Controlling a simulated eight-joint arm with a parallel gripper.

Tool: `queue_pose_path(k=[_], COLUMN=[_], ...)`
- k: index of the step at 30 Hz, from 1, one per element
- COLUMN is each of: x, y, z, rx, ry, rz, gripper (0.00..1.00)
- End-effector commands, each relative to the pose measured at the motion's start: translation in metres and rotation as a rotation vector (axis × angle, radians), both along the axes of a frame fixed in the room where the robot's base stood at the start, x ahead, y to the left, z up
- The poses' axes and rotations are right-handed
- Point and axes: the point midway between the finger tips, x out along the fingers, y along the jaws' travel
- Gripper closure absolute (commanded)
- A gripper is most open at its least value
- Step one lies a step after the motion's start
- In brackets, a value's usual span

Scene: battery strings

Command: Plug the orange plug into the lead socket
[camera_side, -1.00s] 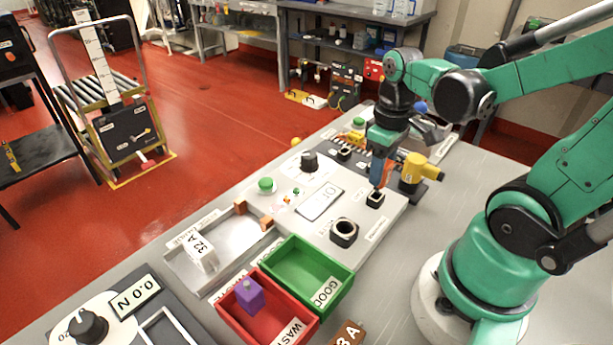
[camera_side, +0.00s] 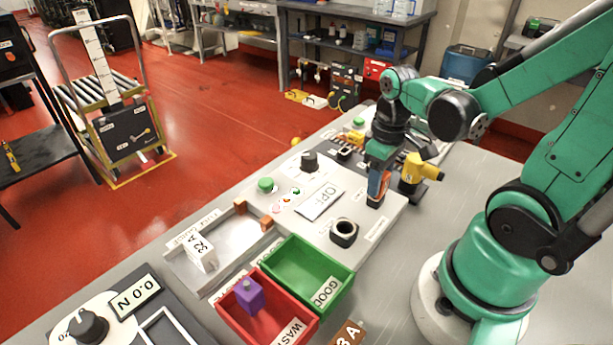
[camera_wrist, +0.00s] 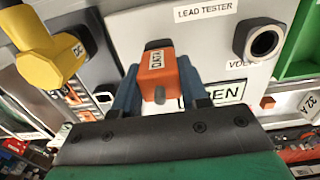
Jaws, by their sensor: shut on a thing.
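The orange plug (camera_wrist: 157,65), marked DATA, is between the two blue fingers of my gripper (camera_wrist: 158,88) in the wrist view. The gripper is shut on it. In the side view, the orange plug (camera_side: 374,186) points down at the right part of the light grey tester panel, and my gripper (camera_side: 377,183) is above that part. The square black socket there is now mostly hidden behind the plug and fingers; only a dark patch shows below them. I cannot tell whether the plug is inside it. The LEAD TESTER label (camera_wrist: 202,11) is ahead of the plug in the wrist view.
A yellow connector (camera_side: 418,174) stands close right of my gripper. A black round socket (camera_side: 344,232) is in front on the panel. Green (camera_side: 330,291) and red (camera_side: 232,318) bins, a purple block (camera_side: 249,296) and a white 32 A block (camera_side: 200,252) lie further left.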

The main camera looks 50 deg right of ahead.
Motion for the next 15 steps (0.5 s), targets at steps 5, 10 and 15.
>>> queue_pose_path(k=[5, 10, 15], x=[0.0001, 0.0, -0.0001], y=[0.0, 0.0, 0.0], z=[-0.0045, -0.0054, -0.0053], rx=[0.0, 0.0, 0.0], ry=[0.0, 0.0, 0.0], rz=[0.0, 0.0, 0.0], gripper=[1.0, 0.3, 0.25])
